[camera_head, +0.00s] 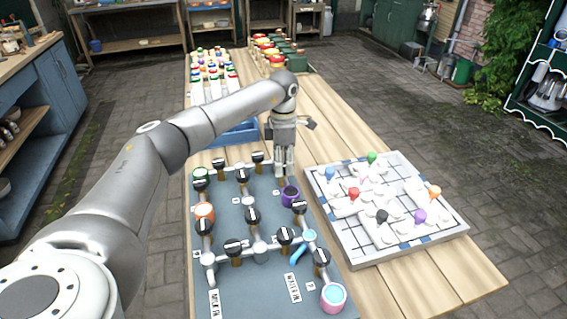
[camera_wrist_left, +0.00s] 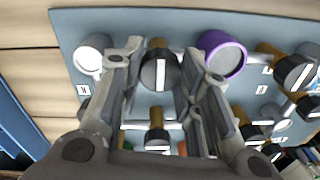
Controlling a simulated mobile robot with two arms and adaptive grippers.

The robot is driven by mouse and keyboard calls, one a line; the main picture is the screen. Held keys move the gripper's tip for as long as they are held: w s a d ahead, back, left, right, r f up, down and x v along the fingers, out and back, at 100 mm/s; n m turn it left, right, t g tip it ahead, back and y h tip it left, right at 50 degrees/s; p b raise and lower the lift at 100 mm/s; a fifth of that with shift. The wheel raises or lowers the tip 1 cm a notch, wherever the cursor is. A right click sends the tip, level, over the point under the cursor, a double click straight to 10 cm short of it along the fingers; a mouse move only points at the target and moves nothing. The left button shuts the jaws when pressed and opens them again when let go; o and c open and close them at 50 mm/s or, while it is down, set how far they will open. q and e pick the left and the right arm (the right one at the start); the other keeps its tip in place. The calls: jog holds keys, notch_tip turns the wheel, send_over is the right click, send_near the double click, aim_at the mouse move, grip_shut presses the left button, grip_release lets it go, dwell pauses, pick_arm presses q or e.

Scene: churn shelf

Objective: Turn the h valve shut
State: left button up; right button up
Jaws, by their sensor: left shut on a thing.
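The valve panel (camera_head: 225,262) is a grey-blue board with white pipes, coloured cups and several black valve knobs with white stripes. My left gripper (camera_head: 284,174) points down at its far right part, beside the purple cup (camera_head: 290,196). In the left wrist view its two fingers are shut around a black knob (camera_wrist_left: 159,73), one on each side. That knob's white stripe runs up and down the picture, across the short pipe (camera_wrist_left: 180,54) leading to the purple cup (camera_wrist_left: 222,55). A small letter tag (camera_wrist_left: 83,90) beside the pale cup (camera_wrist_left: 90,54) looks like H. In the head view the gripper hides this knob.
Neighbouring black knobs (camera_head: 257,157) and (camera_wrist_left: 157,137) stand close by on the panel. A white tray (camera_head: 447,237) with coloured pegs lies to the right. A blue crate (camera_head: 238,134) and rows of small bottles (camera_head: 212,68) are farther back on the wooden table.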

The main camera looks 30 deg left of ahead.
pick_arm(q)
jog(key=o, duration=1.1)
jog(key=shift+c, duration=0.2)
notch_tip(320, 180, up, 12)
jog(key=shift+w+a, duration=0.2)
jog(key=shift+w, duration=0.05)
